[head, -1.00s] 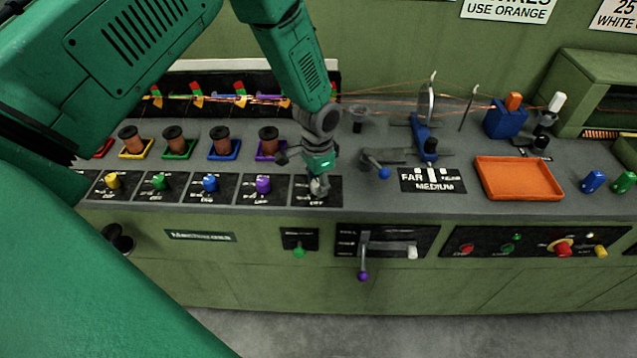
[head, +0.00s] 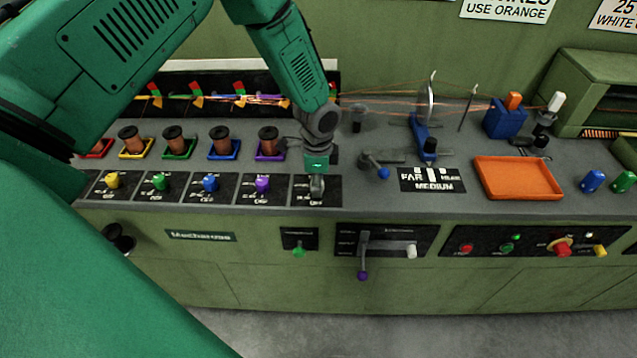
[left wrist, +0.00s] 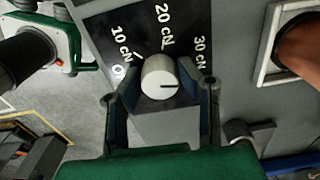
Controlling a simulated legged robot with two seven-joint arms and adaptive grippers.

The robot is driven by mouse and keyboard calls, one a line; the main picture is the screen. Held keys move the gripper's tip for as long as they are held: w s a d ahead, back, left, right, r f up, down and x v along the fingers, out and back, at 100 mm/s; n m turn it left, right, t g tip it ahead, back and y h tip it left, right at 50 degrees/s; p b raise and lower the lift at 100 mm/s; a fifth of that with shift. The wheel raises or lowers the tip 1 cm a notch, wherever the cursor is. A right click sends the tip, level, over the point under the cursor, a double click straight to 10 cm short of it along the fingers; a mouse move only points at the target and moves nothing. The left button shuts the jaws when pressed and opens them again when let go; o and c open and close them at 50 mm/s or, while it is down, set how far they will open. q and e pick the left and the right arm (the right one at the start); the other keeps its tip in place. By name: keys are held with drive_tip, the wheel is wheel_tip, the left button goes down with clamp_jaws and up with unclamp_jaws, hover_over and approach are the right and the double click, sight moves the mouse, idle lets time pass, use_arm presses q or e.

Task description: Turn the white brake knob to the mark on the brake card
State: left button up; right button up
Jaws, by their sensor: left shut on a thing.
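The white brake knob (left wrist: 160,77) stands on a black dial plate (left wrist: 148,30) printed 10 cN, 20 cN and 30 cN. In the head view, this gripper (head: 317,188) reaches down over the last dial plate (head: 330,191) of the row and hides the knob. A wall sign (head: 616,16) shows "25" and "WHITE", cut off at the edge. I cannot tell whether it is the brake card. My right gripper is out of view.
Purple (head: 262,183), blue (head: 210,183), green and yellow knobs stand left of the gripper. Copper spools (head: 268,140) stand behind them. A blue-tipped lever (head: 383,173) and an orange tray (head: 518,178) are to the right. Thin wires cross the back.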

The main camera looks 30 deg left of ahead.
use_arm(q)
drive_tip(key=shift+a, duration=0.1)
drive_tip(key=o, duration=1.1)
drive_tip(key=shift+o, duration=0.2)
drive_tip(key=shift+r, duration=0.3)
wheel_tip(320, 180, up, 11)
drive_tip(key=shift+w+a+r, duration=0.1)
